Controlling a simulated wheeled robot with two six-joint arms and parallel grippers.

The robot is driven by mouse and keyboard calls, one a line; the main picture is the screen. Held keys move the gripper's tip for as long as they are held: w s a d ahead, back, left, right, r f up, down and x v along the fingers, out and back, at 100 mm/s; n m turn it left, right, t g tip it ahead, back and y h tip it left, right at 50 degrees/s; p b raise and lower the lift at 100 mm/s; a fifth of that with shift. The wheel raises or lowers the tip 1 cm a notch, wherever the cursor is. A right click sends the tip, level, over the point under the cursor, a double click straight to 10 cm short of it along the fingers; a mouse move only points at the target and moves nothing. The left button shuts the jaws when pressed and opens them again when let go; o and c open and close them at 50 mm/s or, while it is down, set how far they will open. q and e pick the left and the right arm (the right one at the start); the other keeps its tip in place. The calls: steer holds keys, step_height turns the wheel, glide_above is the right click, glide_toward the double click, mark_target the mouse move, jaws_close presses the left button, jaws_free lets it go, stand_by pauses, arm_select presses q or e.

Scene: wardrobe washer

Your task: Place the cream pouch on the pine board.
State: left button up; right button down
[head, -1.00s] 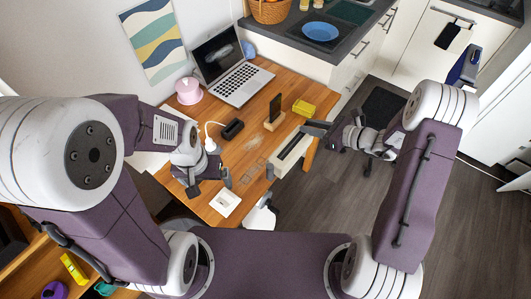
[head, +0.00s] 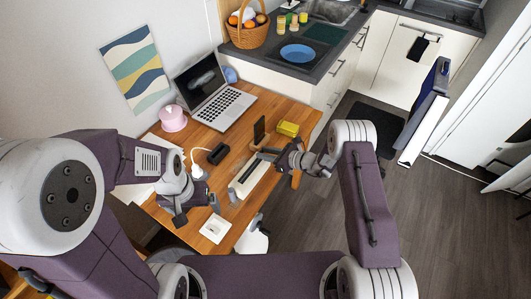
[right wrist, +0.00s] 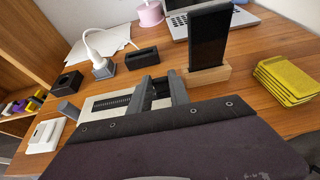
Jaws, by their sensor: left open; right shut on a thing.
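The cream pouch (head: 250,180), long and narrow with a dark strip along its top, is held by my right gripper (head: 268,157) over the right part of the wooden desk. In the right wrist view the two fingers (right wrist: 162,92) are closed on the pouch (right wrist: 97,112), low over the desk; whether it touches the desk I cannot tell. My left gripper (head: 180,216) is open and empty over the desk's front left. The wooden desk top (head: 231,151) shows bare around the pouch; I cannot make out a separate pine board.
A phone on a wooden stand (right wrist: 206,74) and a yellow stack (right wrist: 287,80) stand behind the pouch. A black block (head: 218,153), a white charger (head: 198,173), a white square (head: 215,228), a pink pot (head: 173,118) and a laptop (head: 222,107) are also on the desk.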

steer(key=c, duration=1.2)
jaws_free()
steer(key=shift+c, duration=0.2)
steer(key=shift+s+d, duration=0.15)
steer(key=shift+d, duration=0.1)
steer(key=b+v, duration=0.1)
steer(key=v, duration=0.8)
steer(key=s+a+r+n+g+h, duration=0.1)
steer(key=s+r+n+g+h, duration=0.1)
steer(key=s+n+g, duration=0.5)
steer(key=s+a+r+n+g+h, duration=0.1)
steer(key=s+r+n+g+h, duration=0.1)
steer(key=s+n, duration=0.6)
steer(key=s+d+r+n+t+h, duration=0.2)
steer(key=s+d+r+n+h, duration=0.2)
steer(key=s+d+n+h, duration=0.3)
steer(key=s+d+n, duration=0.1)
steer(key=d+n, duration=0.1)
steer(key=d, duration=0.1)
steer(key=shift+d+n, duration=0.15)
steer(key=shift+n, duration=0.25)
